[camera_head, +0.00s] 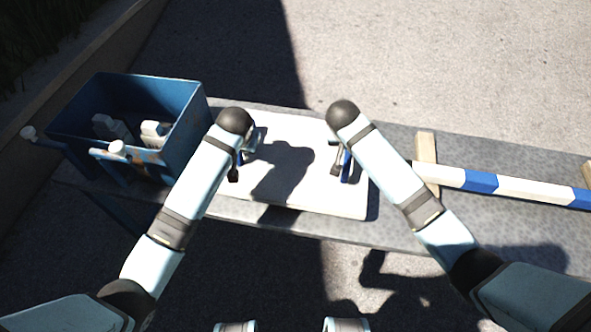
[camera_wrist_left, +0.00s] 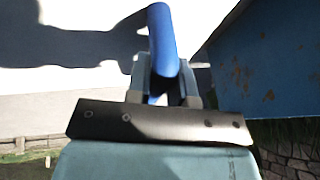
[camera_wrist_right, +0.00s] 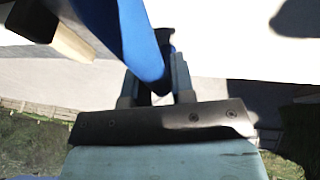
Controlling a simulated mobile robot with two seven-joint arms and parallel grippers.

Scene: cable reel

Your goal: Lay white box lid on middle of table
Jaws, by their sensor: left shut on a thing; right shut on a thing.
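The white box lid (camera_head: 320,198) is flat and level over the middle of the table (camera_head: 400,232); I cannot tell whether it touches the table or hangs just above it. It has a blue handle on its left side and another on its right (camera_head: 347,166). My left gripper (camera_head: 236,170) is shut on the left handle, which fills the jaws in the left wrist view (camera_wrist_left: 162,45). My right gripper (camera_head: 338,168) is shut on the right handle, also seen in the right wrist view (camera_wrist_right: 138,45). My forearms hide parts of the lid's sides.
An open blue box (camera_head: 190,128) with pale objects inside stands at the table's left, close to the lid. A blue-and-white striped bar (camera_head: 515,187) rests on a wooden support (camera_head: 426,150) at the right. The table's front right is clear.

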